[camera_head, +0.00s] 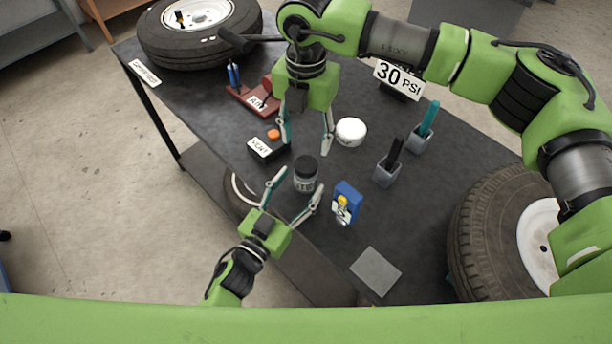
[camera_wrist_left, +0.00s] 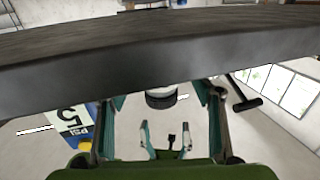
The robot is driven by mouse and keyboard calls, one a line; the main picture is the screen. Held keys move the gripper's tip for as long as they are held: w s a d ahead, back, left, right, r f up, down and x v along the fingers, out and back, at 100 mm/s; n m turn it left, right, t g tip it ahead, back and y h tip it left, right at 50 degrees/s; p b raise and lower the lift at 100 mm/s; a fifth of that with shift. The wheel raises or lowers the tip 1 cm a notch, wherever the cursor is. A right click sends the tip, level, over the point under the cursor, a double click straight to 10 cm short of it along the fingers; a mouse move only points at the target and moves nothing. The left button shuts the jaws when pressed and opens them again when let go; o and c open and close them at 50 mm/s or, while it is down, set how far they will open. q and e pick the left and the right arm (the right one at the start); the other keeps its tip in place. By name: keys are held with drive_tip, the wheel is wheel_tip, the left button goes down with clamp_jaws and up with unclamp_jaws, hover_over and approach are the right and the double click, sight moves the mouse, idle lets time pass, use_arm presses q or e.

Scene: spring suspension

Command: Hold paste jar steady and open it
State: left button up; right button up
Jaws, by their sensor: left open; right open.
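The paste jar (camera_head: 306,173), a dark jar with a black lid and a light label, stands upright near the table's front edge. In the left wrist view, turned upside down, the jar (camera_wrist_left: 162,99) shows partly past the table edge. My left gripper (camera_head: 293,191) is open and empty, its fingers pointing at the jar from the front, one towards each side. I cannot tell whether they touch it. My right gripper (camera_head: 306,142) is open and empty, pointing down above and behind the jar. Its fingers also show in the left wrist view (camera_wrist_left: 167,150).
A blue box (camera_head: 346,203) stands right of the jar, and a black labelled block (camera_head: 268,150) stands left. A white round container (camera_head: 351,131) is behind. Two grey holders (camera_head: 387,173) (camera_head: 420,138) and a grey plate (camera_head: 376,271) are farther right.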

sight(306, 164)
use_arm(q)
drive_tip(key=shift+x, duration=1.7)
clamp_jaws()
use_arm(e)
drive_tip(key=m, duration=0.4)
drive_tip(key=shift+m, duration=0.4)
drive_tip(key=m, duration=0.3)
drive_tip(key=shift+m, duration=0.4)
drive_tip(key=shift+f, duration=4)
